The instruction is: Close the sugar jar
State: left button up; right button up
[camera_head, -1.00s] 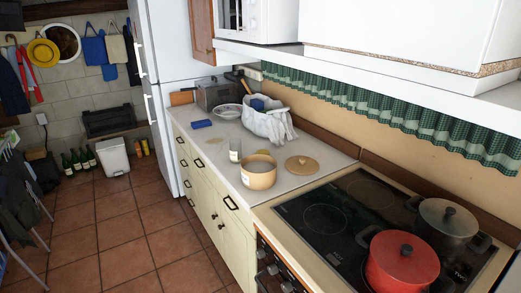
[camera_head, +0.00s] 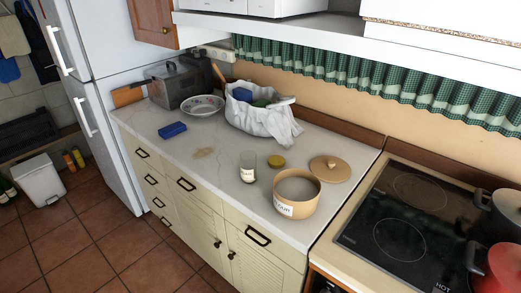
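A wide tan jar (camera_head: 297,203) with a white label stands open on the counter, and its label is too small to read surely. A tan lid with a knob (camera_head: 330,169) lies behind it to the right. A small glass jar (camera_head: 248,168) with a white label stands to the left of the tan jar, and its label is not readable. A small yellow-brown round lid (camera_head: 276,161) lies on the counter beside the glass jar. I cannot tell which jar holds sugar. Neither of my grippers is in view.
A white bag (camera_head: 258,122) with items, a bowl (camera_head: 203,106) and a blue block (camera_head: 172,130) stand on the counter (camera_head: 205,190). The stove (camera_head: 400,225) with pots is at the right. A shelf (camera_head: 300,38) overhangs the back. The counter's front left is mostly clear.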

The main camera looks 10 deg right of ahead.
aim_at(249, 158)
jog(key=i+j, duration=0.15)
jog(key=j, duration=0.2)
jog(key=i+j+z, duration=0.15)
jog(key=j, duration=0.2)
jog(key=i+j, duration=0.2)
jog(key=j, duration=0.2)
jog(key=i+j+z, duration=0.15)
jog(key=j, duration=0.2)
jog(key=i+j, duration=0.15)
jog(key=j, duration=0.25)
jog(key=i+j+z, duration=0.1)
jog(key=j, duration=0.25)
jog(key=i+j+z, duration=0.1)
jog(key=j, duration=0.3)
